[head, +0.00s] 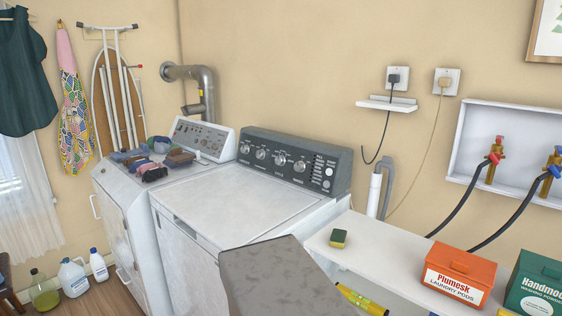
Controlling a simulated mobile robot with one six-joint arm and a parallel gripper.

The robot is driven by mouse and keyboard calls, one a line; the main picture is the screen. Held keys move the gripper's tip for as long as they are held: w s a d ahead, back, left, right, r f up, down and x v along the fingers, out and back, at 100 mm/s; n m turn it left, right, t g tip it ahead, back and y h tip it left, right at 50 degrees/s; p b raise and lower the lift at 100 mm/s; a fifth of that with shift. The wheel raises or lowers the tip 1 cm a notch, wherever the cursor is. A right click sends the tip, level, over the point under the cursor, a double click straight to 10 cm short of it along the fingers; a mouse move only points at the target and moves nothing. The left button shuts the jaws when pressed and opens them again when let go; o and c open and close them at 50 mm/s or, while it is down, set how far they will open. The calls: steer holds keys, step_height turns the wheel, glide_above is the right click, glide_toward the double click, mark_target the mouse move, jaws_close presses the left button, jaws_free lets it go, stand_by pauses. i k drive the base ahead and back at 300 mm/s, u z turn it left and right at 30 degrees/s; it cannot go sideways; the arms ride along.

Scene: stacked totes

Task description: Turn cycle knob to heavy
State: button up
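The white washer (215,210) stands in the middle of the head view with its lid shut. Its dark control panel (325,160) along the back has a row of several round silver knobs, among them a left one (243,148), a middle one (280,160) and a right one (299,166). Small marks and buttons sit to the right of the knobs. My gripper is not in view.
A second white machine (135,210) with folded clothes (150,162) on top stands to the left. To the right, a white counter (385,250) holds a sponge (339,238), a red pods box (457,277) and a green box (535,285). The space above the washer lid looks clear.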

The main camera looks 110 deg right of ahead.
mark_target(280, 160)
steer(key=u, duration=0.1)
steer(key=k, duration=0.95)
steer(key=z, duration=1.75)
steer(key=i, duration=1)
steer(key=z, duration=0.15)
steer(key=k, duration=0.15)
